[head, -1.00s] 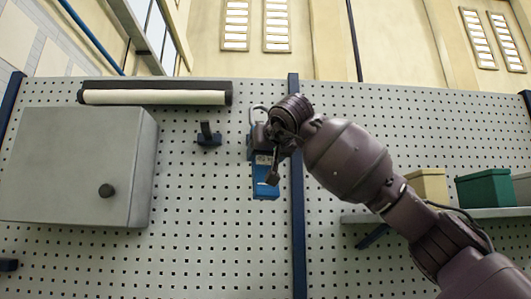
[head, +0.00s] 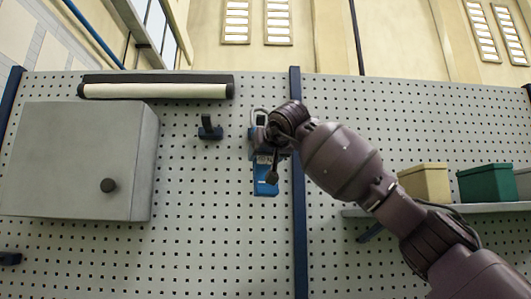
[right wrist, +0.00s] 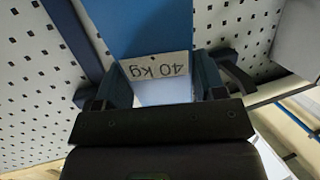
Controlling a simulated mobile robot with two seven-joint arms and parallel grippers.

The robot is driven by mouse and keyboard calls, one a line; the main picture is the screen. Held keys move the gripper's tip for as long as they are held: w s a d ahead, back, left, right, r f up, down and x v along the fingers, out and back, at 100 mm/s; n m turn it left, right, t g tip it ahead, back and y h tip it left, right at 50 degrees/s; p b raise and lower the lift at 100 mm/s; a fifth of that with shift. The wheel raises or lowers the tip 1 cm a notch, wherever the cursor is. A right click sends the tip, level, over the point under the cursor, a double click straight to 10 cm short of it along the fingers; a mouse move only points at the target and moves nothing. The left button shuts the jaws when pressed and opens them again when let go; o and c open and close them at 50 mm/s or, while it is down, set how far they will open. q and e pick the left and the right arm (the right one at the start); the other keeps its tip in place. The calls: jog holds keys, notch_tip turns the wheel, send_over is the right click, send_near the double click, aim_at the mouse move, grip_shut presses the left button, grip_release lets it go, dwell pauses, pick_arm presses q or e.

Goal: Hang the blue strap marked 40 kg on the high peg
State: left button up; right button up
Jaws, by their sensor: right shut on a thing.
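The blue strap (head: 265,181) hangs in my right gripper (head: 268,140), in front of the pegboard and left of the dark blue post. A grey ring (head: 257,114) shows at its top. In the right wrist view, the white label on the blue strap (right wrist: 150,25) reads 40 kg, upside down, and my right gripper (right wrist: 155,88) has a finger on each side of it. A dark peg on a blue base (head: 210,130) sticks out of the board left of the strap, apart from it. Another peg (head: 10,259) sits low at the left edge. My left gripper is out of view.
A grey cabinet (head: 75,160) is mounted at the left. A lamp bar (head: 155,90) runs above the upper peg. A shelf (head: 455,209) at the right carries a yellow box (head: 424,183) and a green box (head: 487,184). The board between strap and upper peg is clear.

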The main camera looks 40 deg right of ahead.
pick_arm(q)
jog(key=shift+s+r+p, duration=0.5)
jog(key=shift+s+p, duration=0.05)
jog(key=shift+p, duration=0.6)
pick_arm(e)
jog(key=w+d+f, duration=0.2)
jog(key=w+d, duration=0.2)
jog(key=w, duration=0.2)
jog(key=shift+w+d, duration=0.15)
jog(key=shift+w, duration=0.25)
dwell(0.5)
jog(key=o, duration=1.2)
jog(key=shift+o, duration=0.2)
pick_arm(q)
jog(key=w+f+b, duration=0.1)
jog(key=b, duration=0.1)
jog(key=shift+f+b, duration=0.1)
jog(key=shift+b, duration=0.3)
pick_arm(e)
jog(key=v, duration=1.1)
